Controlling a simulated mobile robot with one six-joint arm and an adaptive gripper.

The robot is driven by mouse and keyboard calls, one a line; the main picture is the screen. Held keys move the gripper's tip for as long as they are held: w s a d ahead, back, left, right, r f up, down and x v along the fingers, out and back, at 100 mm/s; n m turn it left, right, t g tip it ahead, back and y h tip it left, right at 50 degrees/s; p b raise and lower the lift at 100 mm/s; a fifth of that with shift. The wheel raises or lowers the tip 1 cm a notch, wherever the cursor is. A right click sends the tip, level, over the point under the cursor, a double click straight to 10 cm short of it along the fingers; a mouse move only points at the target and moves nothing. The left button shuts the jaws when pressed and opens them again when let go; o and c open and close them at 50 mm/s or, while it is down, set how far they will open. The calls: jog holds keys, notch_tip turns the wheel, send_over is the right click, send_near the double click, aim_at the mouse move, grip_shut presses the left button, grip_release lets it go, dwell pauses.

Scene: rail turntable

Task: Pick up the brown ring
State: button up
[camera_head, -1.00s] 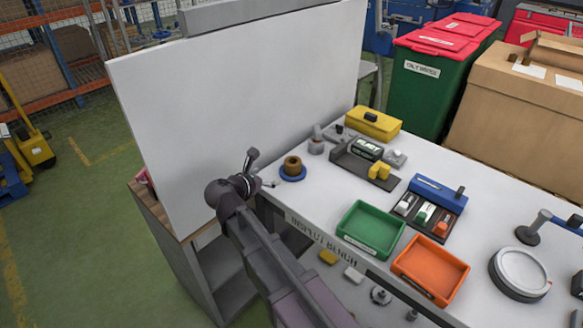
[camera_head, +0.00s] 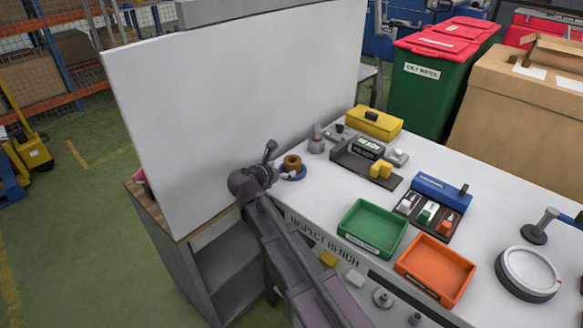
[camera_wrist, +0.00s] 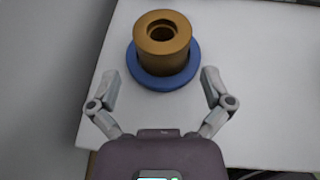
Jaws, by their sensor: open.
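The brown ring (camera_head: 292,161) stands on a round blue base (camera_head: 300,175) at the left end of the white bench. In the wrist view the brown ring (camera_wrist: 162,38) is a thick upright cylinder with a hole in its top, and the blue base (camera_wrist: 165,83) shows around its foot. My gripper (camera_wrist: 158,82) is open and empty. Its two fingers are spread wide on either side of the blue base, short of the ring. In the head view my gripper (camera_head: 278,172) is just left of the ring and partly covers the base.
A tall white panel (camera_head: 230,90) stands behind and left of the ring. A green tray (camera_head: 347,233), an orange tray (camera_head: 402,266), a yellow case (camera_head: 375,130) and a dark fixture (camera_head: 345,165) are to the right. The bench top between the ring and the green tray is clear.

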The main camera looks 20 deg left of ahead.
aim_at(287, 167)
jog(key=shift+b+x, duration=1.05)
jog(key=shift+x, duration=1.6)
jog(key=shift+s+d, duration=0.1)
jog(key=shift+d, duration=0.05)
jog(key=shift+c, duration=0.2)
jog(key=c, duration=1.1)
